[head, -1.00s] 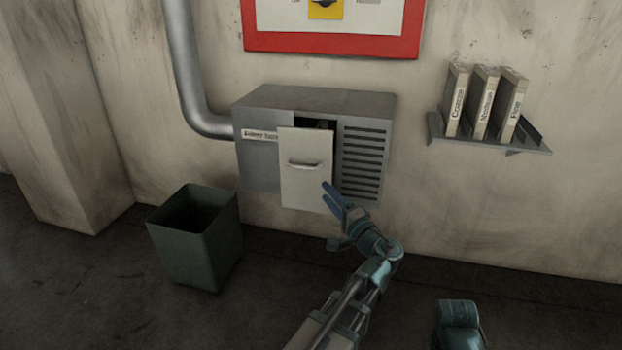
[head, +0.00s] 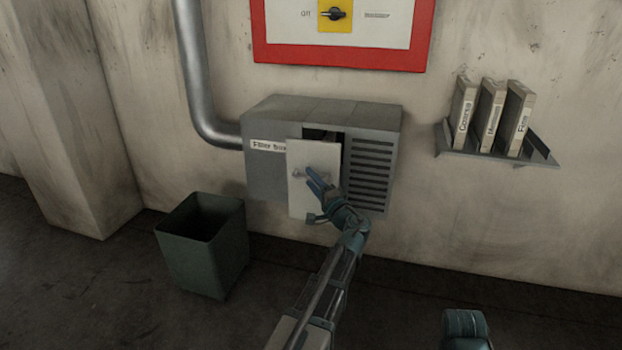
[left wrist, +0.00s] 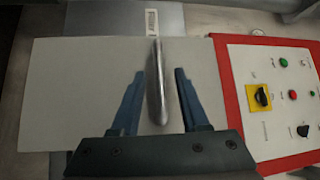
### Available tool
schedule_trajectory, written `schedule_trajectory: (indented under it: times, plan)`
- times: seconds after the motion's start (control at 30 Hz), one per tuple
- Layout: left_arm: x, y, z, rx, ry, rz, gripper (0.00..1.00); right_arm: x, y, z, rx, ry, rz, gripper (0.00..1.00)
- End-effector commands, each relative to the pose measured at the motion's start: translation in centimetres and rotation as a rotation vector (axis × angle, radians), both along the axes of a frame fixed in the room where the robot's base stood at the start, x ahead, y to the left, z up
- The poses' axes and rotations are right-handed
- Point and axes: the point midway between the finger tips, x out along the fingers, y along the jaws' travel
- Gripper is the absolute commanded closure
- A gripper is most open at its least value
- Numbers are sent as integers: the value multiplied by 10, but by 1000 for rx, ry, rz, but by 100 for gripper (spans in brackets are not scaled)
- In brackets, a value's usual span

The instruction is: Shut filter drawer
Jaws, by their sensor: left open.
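The filter drawer (head: 301,203) is a pale panel that stands out from the front of the grey filter box (head: 265,180), with a dark gap above it. My left gripper (head: 315,178) is in front of the drawer, over its handle. In the left wrist view the drawer front (left wrist: 80,85) fills much of the picture. Its metal bar handle (left wrist: 158,85) lies between the two open blue fingers of my left gripper (left wrist: 155,75), with a gap on either side. At the lower right of the head view, a blue part of mine shows; my right gripper's fingers are not visible.
A green bin (head: 205,255) stands on the floor to the left, below the box. A red-framed switch panel (head: 340,60) is above the box. A grey pipe (head: 200,90) joins its left side.

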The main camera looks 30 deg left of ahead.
Motion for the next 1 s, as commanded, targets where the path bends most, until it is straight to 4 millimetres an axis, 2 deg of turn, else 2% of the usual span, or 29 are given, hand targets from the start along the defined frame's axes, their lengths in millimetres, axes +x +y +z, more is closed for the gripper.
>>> schedule_trajectory:
  times: [0.4, 0.47, 0.67, 1.0]
  plan:
    - [3, 6, 1, 0, 0, 0, 55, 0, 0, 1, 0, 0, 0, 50]
    - [3, 6, 1, 0, 0, 0, 64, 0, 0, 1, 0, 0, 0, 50]
    - [3, 6, 1, 0, 0, 0, 100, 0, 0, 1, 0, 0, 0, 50]
    - [3, 6, 1, 0, 0, 0, 100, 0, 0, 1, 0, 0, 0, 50]
